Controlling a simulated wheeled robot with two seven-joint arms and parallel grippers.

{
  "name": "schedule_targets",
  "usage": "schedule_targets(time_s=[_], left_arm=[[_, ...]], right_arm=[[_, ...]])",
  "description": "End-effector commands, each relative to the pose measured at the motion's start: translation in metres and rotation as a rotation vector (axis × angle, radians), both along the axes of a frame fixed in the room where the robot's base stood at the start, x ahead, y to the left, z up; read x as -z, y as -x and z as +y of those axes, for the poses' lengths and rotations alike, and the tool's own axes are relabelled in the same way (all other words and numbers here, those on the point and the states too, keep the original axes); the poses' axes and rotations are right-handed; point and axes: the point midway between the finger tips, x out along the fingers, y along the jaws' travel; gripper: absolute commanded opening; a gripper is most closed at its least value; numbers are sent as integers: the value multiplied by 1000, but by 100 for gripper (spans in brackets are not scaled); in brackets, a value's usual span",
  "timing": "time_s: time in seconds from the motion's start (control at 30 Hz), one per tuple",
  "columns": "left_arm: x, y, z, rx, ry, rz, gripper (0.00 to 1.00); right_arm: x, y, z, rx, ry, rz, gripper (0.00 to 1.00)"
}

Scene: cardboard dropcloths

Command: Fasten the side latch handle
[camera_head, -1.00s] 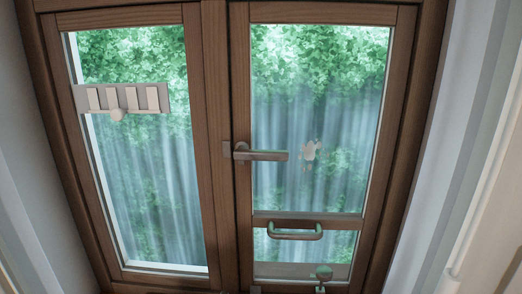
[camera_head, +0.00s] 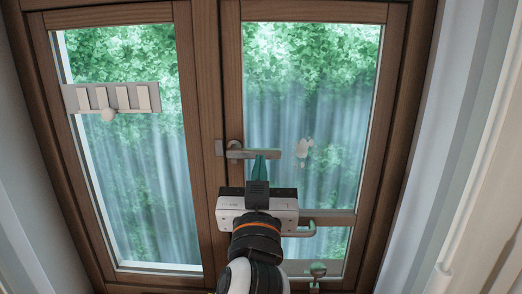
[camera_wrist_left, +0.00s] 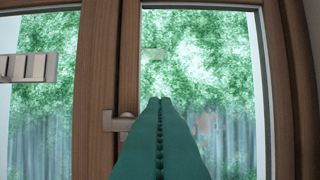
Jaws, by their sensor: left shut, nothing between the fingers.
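A lever latch handle (camera_head: 234,151) is mounted on the middle stile of a brown wooden window, at the left side of the right pane. Its lever lies about horizontal and points right. My left gripper (camera_head: 265,160) is in front of the right pane, its green fingertips overlapping the lever in the head view; I cannot tell whether they touch it. The left wrist view shows the handle's pivot end (camera_wrist_left: 121,122) just left of the closed green fingers (camera_wrist_left: 158,100), which hide the rest of the lever. The fingers are shut and empty. My right gripper is not in view.
A curved pull handle (camera_head: 312,230) is on the lower right sash, partly behind my left gripper. A small knob (camera_head: 318,270) is below it. A slatted vent with a knob (camera_head: 110,98) is on the left pane. White walls flank the window.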

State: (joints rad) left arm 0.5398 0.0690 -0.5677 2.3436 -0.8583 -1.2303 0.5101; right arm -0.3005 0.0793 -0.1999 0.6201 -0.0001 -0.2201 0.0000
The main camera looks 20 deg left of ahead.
Motion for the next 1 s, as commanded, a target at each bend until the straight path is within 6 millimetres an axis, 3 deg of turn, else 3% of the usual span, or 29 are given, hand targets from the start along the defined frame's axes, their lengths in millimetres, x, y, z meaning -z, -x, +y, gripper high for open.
schedule_targets(time_s=[0.47,0.97,1.0], left_arm=[[-7,-6,2,-2,-2,-8,0],[-42,-93,28,-4,-3,-8,0],[-28,-92,26,-2,-4,-1,0]], right_arm=[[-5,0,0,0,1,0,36],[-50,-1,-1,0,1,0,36],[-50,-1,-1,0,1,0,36]])
